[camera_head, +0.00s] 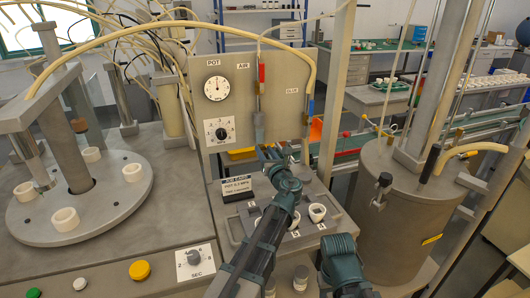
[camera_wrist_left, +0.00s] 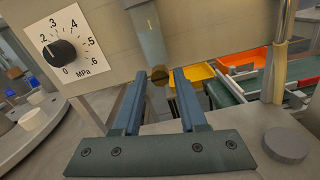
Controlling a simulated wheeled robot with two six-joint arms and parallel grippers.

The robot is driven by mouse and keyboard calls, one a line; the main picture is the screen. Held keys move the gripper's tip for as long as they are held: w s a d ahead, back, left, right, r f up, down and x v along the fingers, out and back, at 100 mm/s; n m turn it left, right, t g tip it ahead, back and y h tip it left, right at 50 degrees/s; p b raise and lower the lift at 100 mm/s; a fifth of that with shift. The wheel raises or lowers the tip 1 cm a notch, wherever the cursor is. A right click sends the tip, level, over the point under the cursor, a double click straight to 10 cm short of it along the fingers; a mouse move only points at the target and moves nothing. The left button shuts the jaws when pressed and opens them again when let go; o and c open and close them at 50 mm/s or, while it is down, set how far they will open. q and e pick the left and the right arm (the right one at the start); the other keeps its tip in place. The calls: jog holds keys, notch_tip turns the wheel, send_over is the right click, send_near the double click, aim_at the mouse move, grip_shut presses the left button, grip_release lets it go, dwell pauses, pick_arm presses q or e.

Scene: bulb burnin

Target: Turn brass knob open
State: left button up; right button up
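My left gripper (camera_head: 268,153) is in front of the lower part of the upright panel, below the AIR label. In the left wrist view its two blue fingers (camera_wrist_left: 160,76) are apart and nothing is clamped between them. A small brass knob (camera_wrist_left: 159,73) shows between the fingertips, under the lower end of a grey-blue tube (camera_wrist_left: 148,35). I cannot tell whether a finger touches it. In the head view my gripper hides the knob. Part of my right arm shows at the lower middle, with its gripper out of view.
The panel (camera_head: 222,118) carries a gauge (camera_head: 217,88) and a dial (camera_head: 216,131). A grey tank (camera_head: 395,210) stands right, a round plate with white rings (camera_head: 100,205) left.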

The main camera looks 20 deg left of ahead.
pick_arm(q)
grip_shut()
jog(key=shift+n, duration=0.3)
jog(key=n, duration=0.3)
jog(key=shift+n, duration=0.4)
jog(key=n, duration=0.4)
jog(key=shift+n, duration=0.3)
jog(key=n, duration=0.8)
jog(key=shift+s+n, duration=0.1)
jog(key=shift+n, duration=0.2)
jog(key=shift+f+n, duration=0.1)
jog(key=shift+n, duration=0.2)
